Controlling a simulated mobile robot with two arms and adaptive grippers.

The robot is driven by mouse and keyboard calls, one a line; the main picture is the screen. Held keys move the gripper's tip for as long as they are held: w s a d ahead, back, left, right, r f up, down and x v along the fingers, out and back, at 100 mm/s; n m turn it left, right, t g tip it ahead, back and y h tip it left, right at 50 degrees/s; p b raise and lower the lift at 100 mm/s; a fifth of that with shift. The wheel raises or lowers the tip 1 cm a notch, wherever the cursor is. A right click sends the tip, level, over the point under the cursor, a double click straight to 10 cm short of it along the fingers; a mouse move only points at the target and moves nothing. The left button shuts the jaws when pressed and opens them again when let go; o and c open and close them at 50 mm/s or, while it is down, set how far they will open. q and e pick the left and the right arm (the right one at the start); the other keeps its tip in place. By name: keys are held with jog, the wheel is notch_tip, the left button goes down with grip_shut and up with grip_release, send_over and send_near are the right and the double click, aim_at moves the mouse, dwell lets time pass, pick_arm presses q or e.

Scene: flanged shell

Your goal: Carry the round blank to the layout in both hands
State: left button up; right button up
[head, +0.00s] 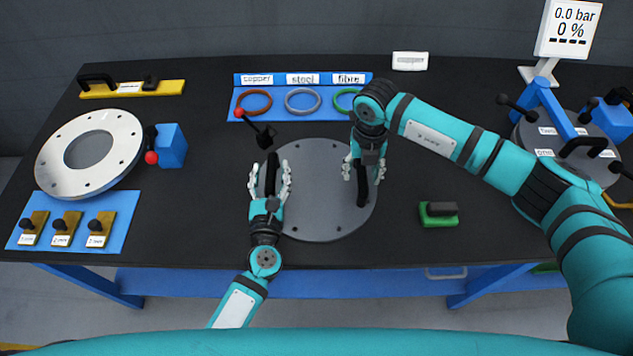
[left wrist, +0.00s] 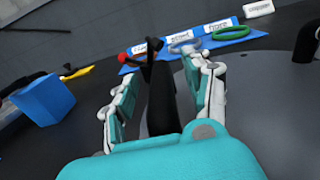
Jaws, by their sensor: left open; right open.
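The round blank (head: 318,205) is a grey disc lying flat on the dark bench top, with a black upright handle at each side. My left gripper (head: 270,178) is open, its fingers on either side of the left handle (head: 271,172). In the left wrist view the same handle (left wrist: 162,105) stands between the spread fingers (left wrist: 155,95), with gaps visible. My right gripper (head: 363,172) is open, its fingers on either side of the right handle (head: 362,190); contact there cannot be told. I cannot identify a marked layout with certainty.
A pale flanged ring (head: 120,130) lies at left beside a blue block (head: 172,146) with a red-knobbed lever. Behind the blank is a blue rack (head: 240,101) of coloured rings. A green-based block (head: 438,214) is to the right. A gauge display (head: 568,28) stands back right.

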pick_arm(q)
jog(key=shift+w, duration=0.5)
pick_arm(e)
jog(key=shift+f, duration=0.55)
pick_arm(q)
grip_shut()
pick_arm(e)
grip_shut()
pick_arm(q)
jog(key=shift+w+r, duration=0.15)
jog(key=shift+r, duration=0.2)
pick_arm(e)
jog(key=shift+w+r, duration=0.15)
jog(key=shift+r, duration=0.15)
